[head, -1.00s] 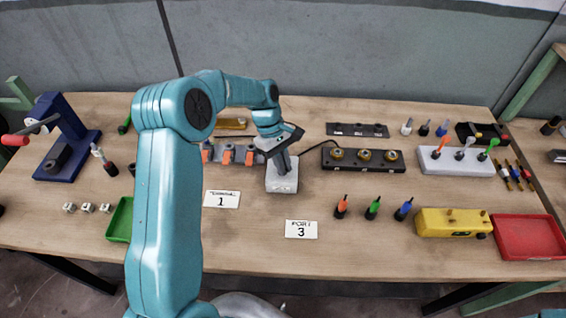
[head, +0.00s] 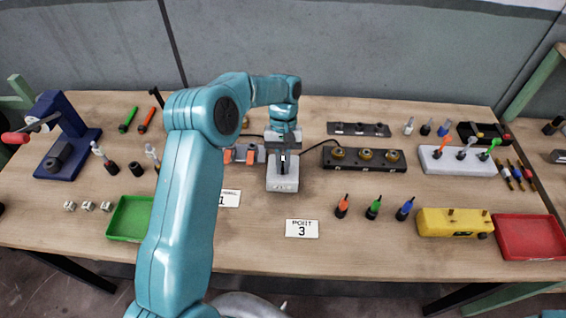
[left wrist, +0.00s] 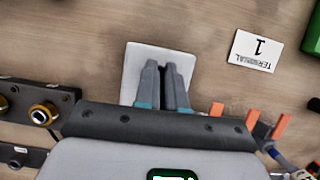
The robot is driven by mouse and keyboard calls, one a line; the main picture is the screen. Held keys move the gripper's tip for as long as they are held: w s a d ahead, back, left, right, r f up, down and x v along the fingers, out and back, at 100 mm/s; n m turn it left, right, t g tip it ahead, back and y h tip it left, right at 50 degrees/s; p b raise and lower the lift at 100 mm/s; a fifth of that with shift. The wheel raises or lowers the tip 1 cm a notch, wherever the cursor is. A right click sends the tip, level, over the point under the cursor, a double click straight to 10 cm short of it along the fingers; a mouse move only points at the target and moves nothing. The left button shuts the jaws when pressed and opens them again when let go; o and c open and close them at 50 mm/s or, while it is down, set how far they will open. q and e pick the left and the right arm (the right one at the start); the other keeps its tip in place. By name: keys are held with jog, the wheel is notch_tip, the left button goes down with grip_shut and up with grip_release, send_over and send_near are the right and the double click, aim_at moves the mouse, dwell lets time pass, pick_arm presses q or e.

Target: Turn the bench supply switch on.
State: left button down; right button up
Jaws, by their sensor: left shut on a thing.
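The bench supply switch is a light grey box (head: 283,184) standing on the middle of the bench, with a dark cable behind it. My left gripper (head: 284,160) is directly over the box from behind, its fingers pointing down at the top. In the left wrist view the two fingers (left wrist: 165,70) are close together over the pale box (left wrist: 135,62). The gripper is shut on the switch's lever, which is mostly hidden between the fingers, so its exact position cannot be told. My right gripper is not in view.
A black strip with brass sockets (head: 366,167) lies right of the box, and orange-clipped terminals (head: 246,155) lie to its left. A "PORT 3" card (head: 302,229) lies in front. A green tray (head: 128,217) and a yellow box (head: 452,223) stand farther out.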

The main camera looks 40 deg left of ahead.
pick_arm(q)
jog(key=shift+s+f+m, duration=0.1)
jog(key=shift+m, duration=0.2)
jog(key=c, duration=1.2)
grip_release()
jog(key=shift+r, duration=0.3)
jog(key=p+v, duration=0.1)
jog(key=v, duration=0.4)
jog(key=p+v, duration=0.2)
jog(key=v, duration=0.3)
jog(key=p+v, duration=0.2)
jog(key=v, duration=0.4)
jog(key=shift+w+f, duration=0.15)
jog(key=shift+w, duration=0.1)
